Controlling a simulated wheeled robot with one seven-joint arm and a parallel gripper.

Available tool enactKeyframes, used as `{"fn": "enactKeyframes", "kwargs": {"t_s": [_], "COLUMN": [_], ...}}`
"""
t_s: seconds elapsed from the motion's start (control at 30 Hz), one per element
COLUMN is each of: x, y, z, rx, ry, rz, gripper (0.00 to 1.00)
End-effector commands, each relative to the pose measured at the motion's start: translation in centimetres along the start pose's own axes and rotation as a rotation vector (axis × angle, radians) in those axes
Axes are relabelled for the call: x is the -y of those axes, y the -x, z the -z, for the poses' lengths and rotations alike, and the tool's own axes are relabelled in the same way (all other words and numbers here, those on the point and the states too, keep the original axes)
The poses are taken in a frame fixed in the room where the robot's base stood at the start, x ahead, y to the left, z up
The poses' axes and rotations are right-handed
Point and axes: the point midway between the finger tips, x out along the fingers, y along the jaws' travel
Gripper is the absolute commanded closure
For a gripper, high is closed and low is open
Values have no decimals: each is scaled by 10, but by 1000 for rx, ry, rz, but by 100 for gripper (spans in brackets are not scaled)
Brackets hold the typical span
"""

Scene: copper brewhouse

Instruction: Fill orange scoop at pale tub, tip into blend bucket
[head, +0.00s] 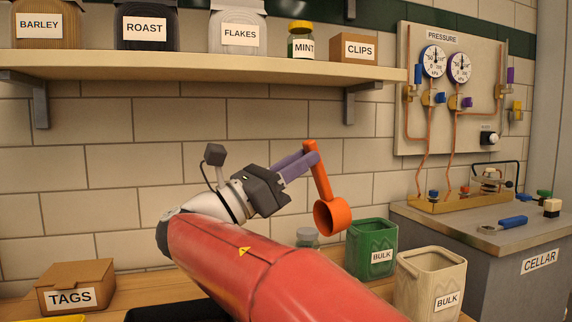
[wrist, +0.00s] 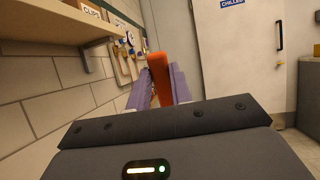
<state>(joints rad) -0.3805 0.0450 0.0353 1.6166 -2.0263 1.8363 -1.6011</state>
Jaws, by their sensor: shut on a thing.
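My gripper (head: 298,164) is shut on the handle of the orange scoop (head: 328,216) and holds it in the air above the counter. The scoop's cup hangs at the lower end of the handle, its opening turned partly toward the head camera; I see nothing in it. The wrist view shows the orange handle (wrist: 159,78) between the purple fingers (wrist: 160,88). A pale tub (head: 430,284) labelled BULK stands at the lower right, and a green tub (head: 371,250), also labelled BULK, stands behind it to the left. No bucket labelled blend is visible.
A shelf (head: 210,66) with jars and a CLIPS box runs along the wall above my arm. A TAGS box (head: 76,286) sits at left. A grey-lidded jar (head: 307,237) stands behind my arm. The CELLAR cabinet (head: 480,232) and pressure panel (head: 455,90) are at right.

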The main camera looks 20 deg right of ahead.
Motion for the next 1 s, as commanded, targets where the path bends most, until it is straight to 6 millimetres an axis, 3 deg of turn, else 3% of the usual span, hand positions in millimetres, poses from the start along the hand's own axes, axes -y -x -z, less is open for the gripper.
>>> {"fn": "enactKeyframes", "kwargs": {"t_s": [0.37,0.57,0.83,1.0], "x": [1,0,1,0], "y": [-64,-95,-129,-138], "z": [-4,7,34,62], "rx": [-422,-661,-998,-1205], "ry": [-5,-6,-6,-7], "rz": [3,5,7,8], "gripper": [100,100,100,100]}}
